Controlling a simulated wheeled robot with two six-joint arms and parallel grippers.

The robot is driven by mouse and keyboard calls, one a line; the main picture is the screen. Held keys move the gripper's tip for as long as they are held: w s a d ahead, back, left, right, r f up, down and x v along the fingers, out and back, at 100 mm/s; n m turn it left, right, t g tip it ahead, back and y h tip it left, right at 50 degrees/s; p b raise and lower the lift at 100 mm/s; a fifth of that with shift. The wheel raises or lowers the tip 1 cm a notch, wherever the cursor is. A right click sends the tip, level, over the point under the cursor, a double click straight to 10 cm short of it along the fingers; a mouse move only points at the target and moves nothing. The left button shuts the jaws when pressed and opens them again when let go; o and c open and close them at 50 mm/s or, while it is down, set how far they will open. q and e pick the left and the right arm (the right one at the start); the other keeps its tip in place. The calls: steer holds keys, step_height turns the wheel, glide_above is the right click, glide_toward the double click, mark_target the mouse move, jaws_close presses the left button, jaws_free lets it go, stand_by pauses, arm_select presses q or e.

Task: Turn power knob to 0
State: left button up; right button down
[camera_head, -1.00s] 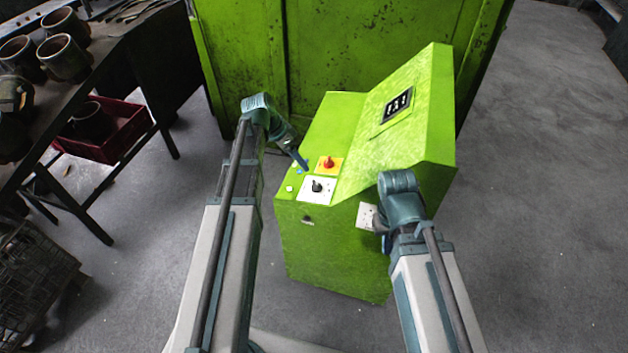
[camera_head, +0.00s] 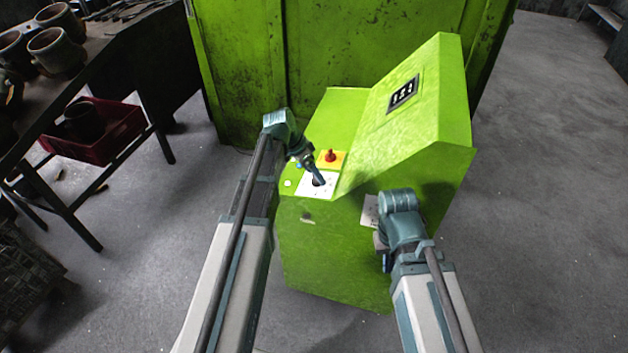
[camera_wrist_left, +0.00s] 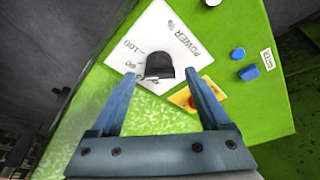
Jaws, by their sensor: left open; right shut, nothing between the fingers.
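The black power knob (camera_wrist_left: 158,65) stands on a white plate (camera_wrist_left: 140,38) marked POWER, with 100 legible, in the left wrist view. In the head view the plate (camera_head: 328,190) is on top of the green control box, and my left gripper mostly hides the knob. My left gripper (camera_wrist_left: 160,76) is open, with one finger on each side of the knob; I cannot tell whether they touch it. In the head view the left gripper (camera_head: 318,180) points down at the plate. My right gripper (camera_head: 382,254) is shut and empty beside the box's front face, partly hidden by its own arm.
A red knob on a yellow plate (camera_head: 331,157) sits just behind the power plate. Blue buttons (camera_wrist_left: 249,73) lie near it. The box's sloped panel (camera_head: 415,110) rises to the right. A workbench with pots (camera_head: 56,50) stands at the left.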

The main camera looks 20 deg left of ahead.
arm_select(q)
steer(key=shift+f, duration=0.15)
steer(key=shift+c, duration=0.3)
jaws_close()
steer(key=shift+n, duration=0.3)
steer(key=n+y, duration=0.1)
steer(key=n, duration=0.4)
steer(key=shift+d+t+y+p, duration=0.2)
steer(key=shift+t+y+p, duration=0.15)
steer(key=shift+t+y, duration=0.05)
steer(key=n+y, duration=0.1)
steer(key=n, duration=0.5)
steer(key=shift+d+n+y, duration=0.15)
steer(key=shift+n+y, duration=0.25)
steer(key=n+g+y+p, duration=0.1)
steer(key=n, duration=0.5)
steer(key=shift+w+d, duration=0.1)
steer(key=shift+w, duration=0.05)
steer(key=n+g+y, duration=0.1)
steer(key=n, duration=0.4)
steer(key=shift+n+g, duration=0.3)
